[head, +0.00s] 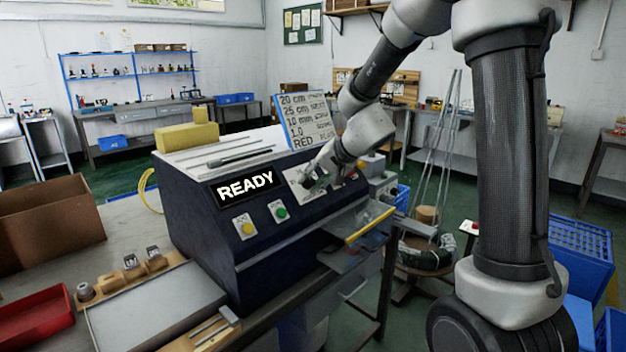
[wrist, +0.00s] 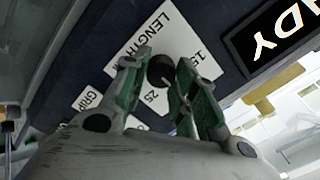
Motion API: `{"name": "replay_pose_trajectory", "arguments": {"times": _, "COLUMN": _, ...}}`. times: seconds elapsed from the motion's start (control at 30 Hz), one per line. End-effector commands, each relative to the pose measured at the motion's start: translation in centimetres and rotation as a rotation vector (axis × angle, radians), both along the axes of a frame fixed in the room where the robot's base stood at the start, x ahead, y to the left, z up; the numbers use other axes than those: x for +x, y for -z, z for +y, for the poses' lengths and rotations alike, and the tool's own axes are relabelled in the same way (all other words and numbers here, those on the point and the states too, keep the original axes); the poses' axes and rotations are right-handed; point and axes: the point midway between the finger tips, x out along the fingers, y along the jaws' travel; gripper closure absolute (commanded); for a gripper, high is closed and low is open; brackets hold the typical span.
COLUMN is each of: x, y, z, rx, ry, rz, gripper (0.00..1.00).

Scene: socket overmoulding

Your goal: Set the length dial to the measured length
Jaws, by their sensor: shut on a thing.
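The length dial (wrist: 161,70) is a small dark round knob on a white plate (wrist: 205,62) marked "LENGTH", with "15" and "25" readable in the wrist view. My gripper (wrist: 163,82) has its two green-padded fingers on either side of the knob, shut on it. In the head view my gripper (head: 311,181) reaches the sloped front panel of the dark machine (head: 215,255), right of the lit READY display (head: 245,187). The knob's pointer is too small to read for certain. A card (head: 308,119) on top lists "20 cm", "25 cm", "10 mm", "1.0" and "RED".
A yellow button (head: 246,228) and a green button (head: 280,211) sit below the display. A second white plate (wrist: 90,100), partly hidden, begins with "GRIP". A yellow block (head: 188,137) and rods lie on the machine top. A yellow-edged guard (head: 370,225) juts out at front right.

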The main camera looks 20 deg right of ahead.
Motion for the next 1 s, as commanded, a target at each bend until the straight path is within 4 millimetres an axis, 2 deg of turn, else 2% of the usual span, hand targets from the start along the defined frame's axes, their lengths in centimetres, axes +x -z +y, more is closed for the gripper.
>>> {"name": "replay_pose_trajectory", "arguments": {"times": 0.27, "x": 0.0, "y": 0.0, "z": -0.1, "rx": -0.001, "ry": 0.001, "rz": 0.000, "gripper": 0.96}}
{"name": "replay_pose_trajectory", "arguments": {"times": 0.3, "x": 0.0, "y": 0.0, "z": -0.1, "rx": -0.001, "ry": 0.001, "rz": 0.000, "gripper": 0.70}}
{"name": "replay_pose_trajectory", "arguments": {"times": 0.4, "x": 0.0, "y": 0.0, "z": 0.0, "rx": -0.001, "ry": 0.001, "rz": 0.000, "gripper": 0.52}}
{"name": "replay_pose_trajectory", "arguments": {"times": 0.77, "x": -0.1, "y": -0.2, "z": -0.1, "rx": 0.000, "ry": 0.001, "rz": -0.001, "gripper": 0.51}}
{"name": "replay_pose_trajectory", "arguments": {"times": 0.87, "x": -0.7, "y": -1.0, "z": -0.5, "rx": -0.001, "ry": 0.001, "rz": -0.003, "gripper": 0.51}}
{"name": "replay_pose_trajectory", "arguments": {"times": 1.0, "x": -2.5, "y": -3.0, "z": -1.7, "rx": -0.001, "ry": 0.001, "rz": -0.006, "gripper": 0.51}}
